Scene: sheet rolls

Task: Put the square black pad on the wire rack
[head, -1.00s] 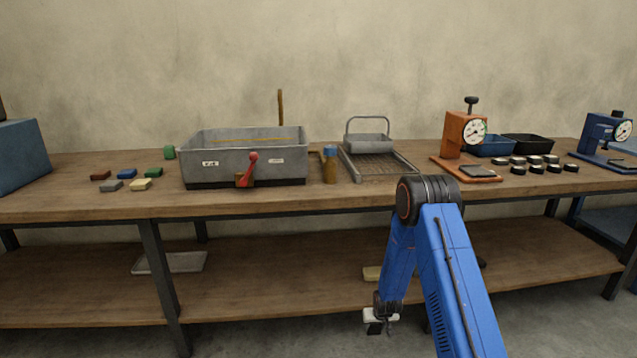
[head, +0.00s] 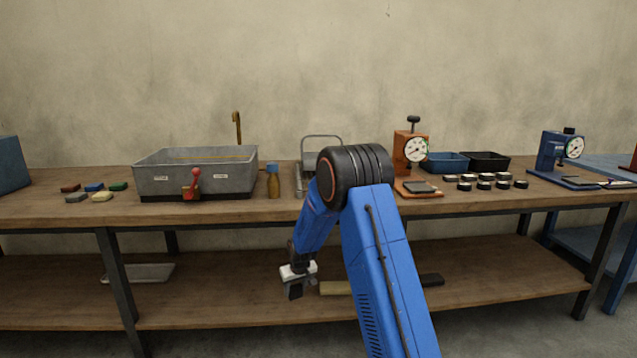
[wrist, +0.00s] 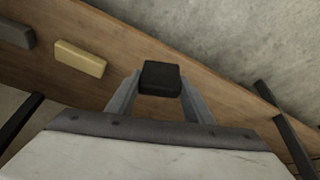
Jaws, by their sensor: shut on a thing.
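The square black pad (wrist: 160,78) is between the two fingers of my gripper (wrist: 160,84) in the wrist view. My gripper is shut on it. In the head view my gripper (head: 300,284) hangs low in front of the table, at the height of the lower shelf. The pad is too small there to make out clearly. The wire rack (head: 299,178) is on the tabletop, behind and above my gripper. My arm hides most of it; its left side and the wire handle (head: 321,136) at its back show.
A grey bin (head: 205,180) with a red lever and a blue-capped bottle (head: 273,182) stand left of the rack. An orange dial gauge (head: 409,160) stands right of it. The lower shelf (head: 210,305) holds a cream bar (head: 336,288), a dark bar (head: 431,280) and a grey tray (head: 138,273).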

